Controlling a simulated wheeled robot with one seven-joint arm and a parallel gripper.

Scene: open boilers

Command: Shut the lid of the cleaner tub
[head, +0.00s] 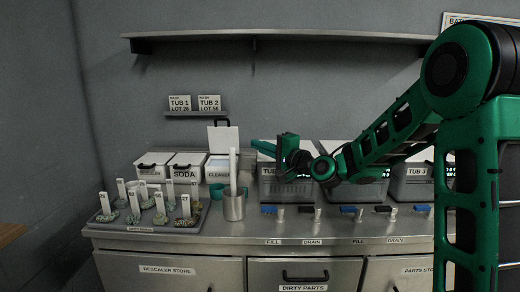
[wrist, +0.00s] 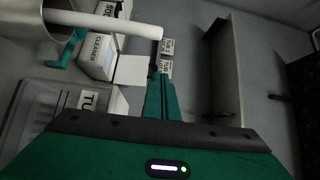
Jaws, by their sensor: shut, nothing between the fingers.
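The cleaner tub (head: 218,172) is a white box labelled CLEANER on the counter, right of the soda tub. Its lid (head: 223,138) stands up open at the back, with a dark handle at its top. In the wrist view the cleaner tub (wrist: 97,56) is sideways at upper left, with the pale lid (wrist: 130,70) beside it. My gripper (head: 255,144) is shut and empty, to the right of the lid and pointing left, above the TUB 1 area. In the wrist view its closed fingers (wrist: 160,80) show just beyond the lid's edge; the depth gap is unclear.
A metal beaker (head: 234,208) holding a tall white rod (head: 233,170) stands in front of the cleaner tub. The soda tub (head: 185,170) is shut. A tray of tagged parts (head: 150,222) lies front left. A small sign shelf (head: 196,113) is behind.

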